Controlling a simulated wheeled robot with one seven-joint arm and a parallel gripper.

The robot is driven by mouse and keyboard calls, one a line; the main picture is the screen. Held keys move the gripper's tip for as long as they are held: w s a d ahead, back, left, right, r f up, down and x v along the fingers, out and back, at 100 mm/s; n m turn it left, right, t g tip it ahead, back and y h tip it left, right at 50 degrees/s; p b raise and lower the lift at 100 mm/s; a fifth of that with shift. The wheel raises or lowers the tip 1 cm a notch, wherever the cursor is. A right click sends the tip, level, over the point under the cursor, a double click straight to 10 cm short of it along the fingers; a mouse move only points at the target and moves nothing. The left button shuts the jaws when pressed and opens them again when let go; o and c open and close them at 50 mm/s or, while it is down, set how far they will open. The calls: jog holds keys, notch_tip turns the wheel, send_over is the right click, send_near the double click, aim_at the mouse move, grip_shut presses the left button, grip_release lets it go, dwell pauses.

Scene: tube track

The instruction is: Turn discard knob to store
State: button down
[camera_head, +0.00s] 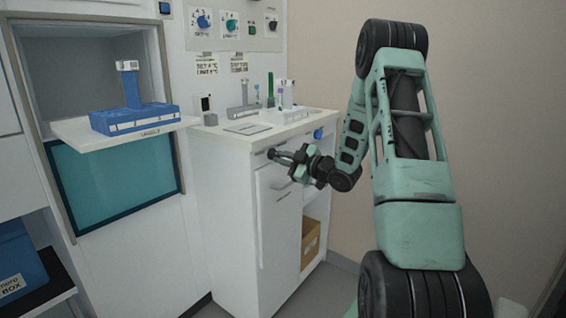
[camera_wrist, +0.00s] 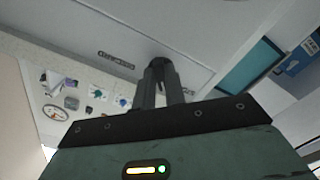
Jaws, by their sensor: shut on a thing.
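In the head view, my gripper (camera_head: 278,154) reaches from the right to the upper front of the white cabinet (camera_head: 235,190), just under the counter edge. The knob's pointer direction is hidden.
Tubes and a rack stand on the counter (camera_head: 293,129). A blue holder (camera_head: 135,118) rests on a tray at left. A cardboard box (camera_head: 310,240) sits on the low shelf.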

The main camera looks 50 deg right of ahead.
dwell(0.3)
jog(key=c, duration=1.5)
grip_release()
jog(key=shift+o, duration=0.2)
jog(key=s+d, duration=0.1)
jog(key=s, duration=1.6)
jog(key=shift+s+d+p, duration=0.2)
jog(key=shift+s+p, duration=0.05)
jog(key=shift+p, duration=0.15)
